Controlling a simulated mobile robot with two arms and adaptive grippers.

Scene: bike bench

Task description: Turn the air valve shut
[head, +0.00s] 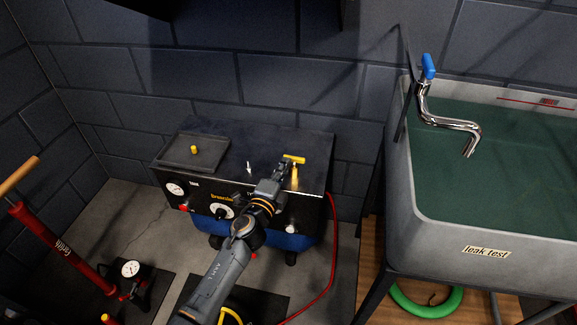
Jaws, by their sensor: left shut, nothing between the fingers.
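The air valve has a yellow T-shaped handle (294,159) on a yellow stem at the front right of the black compressor top (235,148). My left gripper (277,171) is shut and empty, just left of the yellow handle. The gripper appears close to the valve, but I cannot tell whether they touch. Its fingertips are small and partly blend into the dark compressor. My right gripper is out of view.
A red hose (333,250) hangs from the compressor's right side. A grey leak-test sink (430,233) with a blue-handled tap (428,68) stands right. A red floor pump (60,240) stands left. A shallow tray (215,160) holds a small yellow piece.

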